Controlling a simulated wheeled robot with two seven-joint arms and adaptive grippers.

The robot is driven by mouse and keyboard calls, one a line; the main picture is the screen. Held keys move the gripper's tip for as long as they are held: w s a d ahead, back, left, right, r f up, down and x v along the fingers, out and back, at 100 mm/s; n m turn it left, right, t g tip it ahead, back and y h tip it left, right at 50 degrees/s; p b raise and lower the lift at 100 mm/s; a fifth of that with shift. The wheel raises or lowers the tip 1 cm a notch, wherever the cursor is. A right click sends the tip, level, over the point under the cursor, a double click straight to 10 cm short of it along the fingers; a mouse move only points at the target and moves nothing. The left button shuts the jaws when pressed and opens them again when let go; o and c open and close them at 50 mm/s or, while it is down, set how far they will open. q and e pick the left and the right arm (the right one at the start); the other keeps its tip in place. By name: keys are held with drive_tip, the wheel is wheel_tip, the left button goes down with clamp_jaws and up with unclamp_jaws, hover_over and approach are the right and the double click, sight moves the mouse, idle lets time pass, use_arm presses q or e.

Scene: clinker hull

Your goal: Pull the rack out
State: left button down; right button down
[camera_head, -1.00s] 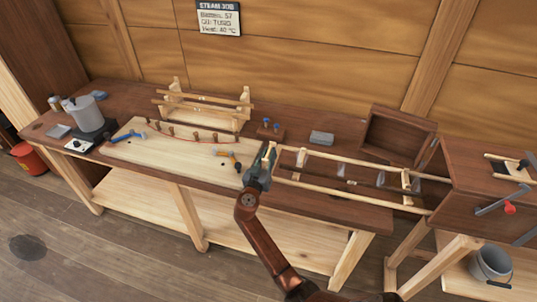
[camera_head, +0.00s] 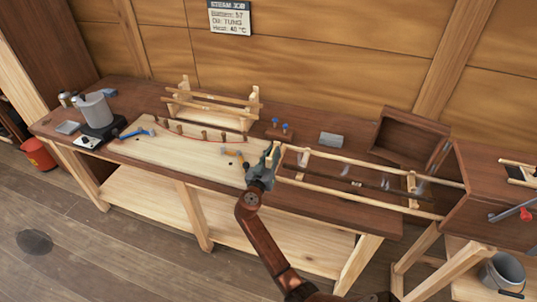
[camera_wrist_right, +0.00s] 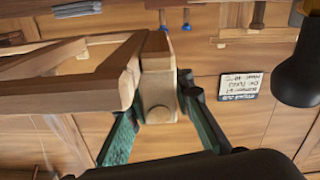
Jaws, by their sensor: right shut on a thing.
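The wooden rack (camera_head: 350,160) has two long pale rails with cross-pieces. It runs level from the open steam box (camera_head: 490,190) at the right to over the bench, well out of the box; its far end is hidden inside. A dark plank (camera_head: 372,184) lies along it between the rails. My right gripper (camera_head: 266,165) is shut on the rack's near end-piece. In the right wrist view, its teal fingers (camera_wrist_right: 160,108) stand either side of the pale wooden end-piece (camera_wrist_right: 158,75). My left gripper is not in view.
The box's door (camera_head: 408,138) stands open at the back. Left of my gripper, the bench (camera_head: 330,215) holds a pale board (camera_head: 150,150) with pegs, a hammer (camera_head: 137,133), a wooden frame (camera_head: 212,105) and a grey pot (camera_head: 94,110). A grey block (camera_head: 331,140) lies behind the rack.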

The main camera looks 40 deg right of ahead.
sight(268, 163)
drive_tip(key=c, duration=2.1)
unclamp_jaws()
drive_tip(key=shift+o, duration=0.8)
drive_tip(key=shift+s+a, duration=0.1)
drive_tip(key=shift+a, duration=0.05)
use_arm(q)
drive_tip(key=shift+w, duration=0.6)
use_arm(e)
drive_tip(key=v, duration=1.1)
drive_tip(key=shift+s+a, duration=0.2)
drive_tip(key=shift+a, duration=0.1)
